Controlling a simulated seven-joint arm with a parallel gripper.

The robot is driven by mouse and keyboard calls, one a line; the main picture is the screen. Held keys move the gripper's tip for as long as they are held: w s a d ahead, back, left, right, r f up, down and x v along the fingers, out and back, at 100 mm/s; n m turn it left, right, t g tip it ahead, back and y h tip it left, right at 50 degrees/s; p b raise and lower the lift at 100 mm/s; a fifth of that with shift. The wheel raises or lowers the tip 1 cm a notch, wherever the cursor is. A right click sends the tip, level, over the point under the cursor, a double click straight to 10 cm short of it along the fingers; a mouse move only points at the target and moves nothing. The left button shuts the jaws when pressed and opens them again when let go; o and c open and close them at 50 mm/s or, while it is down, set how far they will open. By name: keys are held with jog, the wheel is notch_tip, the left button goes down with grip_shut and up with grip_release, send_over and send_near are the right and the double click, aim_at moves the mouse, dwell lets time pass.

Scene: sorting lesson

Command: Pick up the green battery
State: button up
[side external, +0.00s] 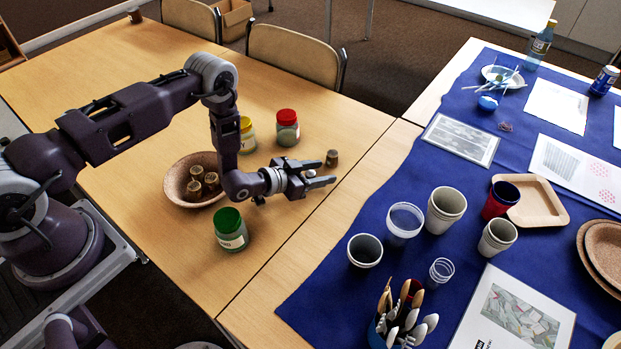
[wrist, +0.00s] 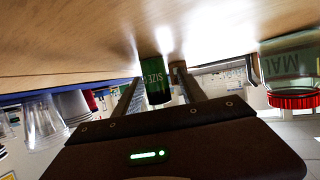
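The green battery (wrist: 156,82), with "SIZE" lettering on its side, shows in the wrist view, where the table is at the top. It stands on the table, between my two fingers as seen in that view. A gap shows on its right side; I cannot tell how far in depth it sits between the fingers. My gripper (side external: 322,180) is low over the table, with its fingers apart and pointing right in the side view. It also shows in the wrist view (wrist: 157,78). I cannot make out the battery in the side view.
A brown cork-like piece (side external: 332,158) stands near my fingertips. A green-lidded jar (side external: 231,230), yellow-lidded jar (side external: 247,136) and red-lidded jar (side external: 287,128) surround a bowl (side external: 177,182) holding corks. Cups, including a white one (side external: 445,208), stand on the blue cloth (side external: 330,275) to the right.

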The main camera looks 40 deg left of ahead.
grip_shut()
